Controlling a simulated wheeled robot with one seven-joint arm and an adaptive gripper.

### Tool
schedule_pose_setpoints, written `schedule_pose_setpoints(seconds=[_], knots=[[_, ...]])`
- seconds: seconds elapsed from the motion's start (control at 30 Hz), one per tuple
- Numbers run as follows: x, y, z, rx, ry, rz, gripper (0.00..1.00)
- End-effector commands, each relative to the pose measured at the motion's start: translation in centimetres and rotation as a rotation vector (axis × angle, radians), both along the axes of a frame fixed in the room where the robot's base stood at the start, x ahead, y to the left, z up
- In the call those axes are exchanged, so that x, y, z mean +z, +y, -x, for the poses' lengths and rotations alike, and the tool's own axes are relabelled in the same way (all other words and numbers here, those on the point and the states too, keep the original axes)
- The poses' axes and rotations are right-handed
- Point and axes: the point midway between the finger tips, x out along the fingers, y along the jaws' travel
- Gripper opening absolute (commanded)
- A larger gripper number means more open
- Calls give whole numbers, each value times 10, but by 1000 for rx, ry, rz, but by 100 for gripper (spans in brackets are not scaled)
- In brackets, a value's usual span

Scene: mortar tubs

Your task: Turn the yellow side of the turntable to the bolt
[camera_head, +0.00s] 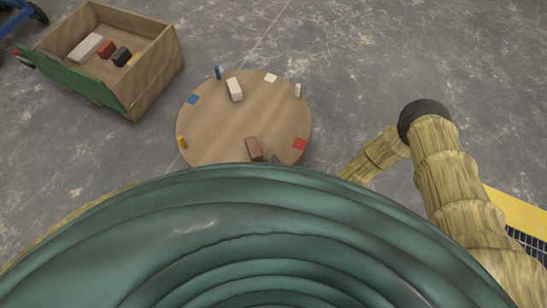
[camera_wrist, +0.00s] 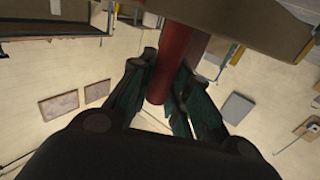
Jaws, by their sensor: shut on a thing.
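The turntable (camera_head: 210,128) is a round wooden disc on the floor in the head view, its near edge hidden behind a dark green ribbed shape. A yellow peg (camera_head: 181,142) stands at its left edge. A blue patch (camera_head: 193,99) and blue peg (camera_head: 217,72) are at the far left, a white patch (camera_head: 271,78) and white peg (camera_head: 297,90) at the far right, a red patch (camera_head: 299,144) at the right. In the wrist view my gripper (camera_wrist: 170,72) is shut on a red peg (camera_wrist: 162,82) beside a wooden slab. I cannot make out the bolt.
A white block (camera_head: 234,90) and a brown block (camera_head: 254,148) stand on the disc. A wooden box (camera_head: 155,75) with a green side holds several blocks at the upper left. A yellow-edged grated thing (camera_head: 520,212) is at the right. The grey floor beyond the disc is clear.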

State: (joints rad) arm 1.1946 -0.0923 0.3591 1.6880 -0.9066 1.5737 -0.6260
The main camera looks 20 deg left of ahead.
Motion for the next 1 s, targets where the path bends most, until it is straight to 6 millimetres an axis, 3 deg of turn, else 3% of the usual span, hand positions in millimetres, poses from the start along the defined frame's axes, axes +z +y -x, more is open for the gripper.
schedule_pose_setpoints(seconds=[0.3,0.33,0.43,0.77,1.0], knots=[[1,-1,-3,-7,-4,-2,0],[1,-1,-3,-7,-4,-2,24],[1,-1,-3,-6,-3,-2,41],[1,0,-1,-3,-2,-1,41],[23,0,-2,-3,-3,-2,41]])
